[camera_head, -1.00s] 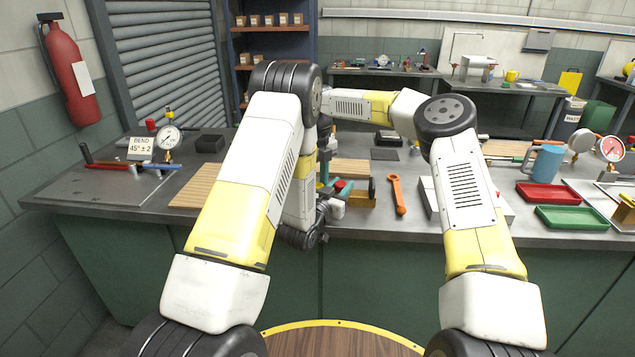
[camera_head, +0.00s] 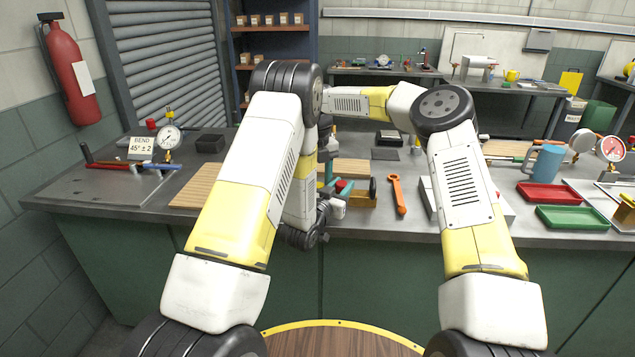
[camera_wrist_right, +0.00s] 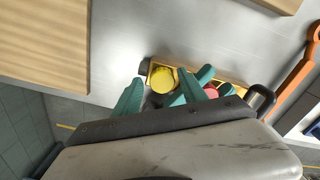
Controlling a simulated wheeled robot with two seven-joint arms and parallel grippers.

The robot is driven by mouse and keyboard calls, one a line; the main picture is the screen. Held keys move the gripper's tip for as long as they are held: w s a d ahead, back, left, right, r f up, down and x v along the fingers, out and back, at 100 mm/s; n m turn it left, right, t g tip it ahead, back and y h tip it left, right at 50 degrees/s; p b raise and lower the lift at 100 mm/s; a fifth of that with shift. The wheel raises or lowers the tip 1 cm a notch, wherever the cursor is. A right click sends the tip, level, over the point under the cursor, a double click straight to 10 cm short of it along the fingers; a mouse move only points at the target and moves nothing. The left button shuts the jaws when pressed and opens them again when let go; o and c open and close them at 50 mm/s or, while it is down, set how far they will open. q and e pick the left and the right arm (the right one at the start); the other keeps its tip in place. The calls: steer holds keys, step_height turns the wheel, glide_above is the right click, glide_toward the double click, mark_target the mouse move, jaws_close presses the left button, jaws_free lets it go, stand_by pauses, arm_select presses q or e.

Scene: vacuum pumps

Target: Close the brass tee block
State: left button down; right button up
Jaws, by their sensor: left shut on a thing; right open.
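The brass tee block (camera_head: 361,197) lies near the bench's front edge in the head view, with a red part and a black knob at its right end. In the right wrist view the brass tee block (camera_wrist_right: 239,86) shows a round yellow cap, a red part and a black end. My left gripper (camera_head: 331,187) is shut on it near the red part; its teal fingers also show in the right wrist view. My right gripper (camera_wrist_right: 160,76) is open, its teal fingers either side of the yellow cap; contact is unclear. My left arm hides much of this in the head view.
An orange wrench (camera_head: 398,195) lies just right of the block. A wooden board (camera_head: 202,187) lies left. Red (camera_head: 549,195) and green (camera_head: 571,217) trays and a blue mug (camera_head: 546,163) stand right. A dial gauge (camera_head: 169,139) stands at the left.

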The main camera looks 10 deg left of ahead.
step_height(320, 180, up, 4)
steer(key=shift+d+r, duration=0.1)
steer(key=shift+r, duration=0.15)
steer(key=shift+c, duration=0.3)
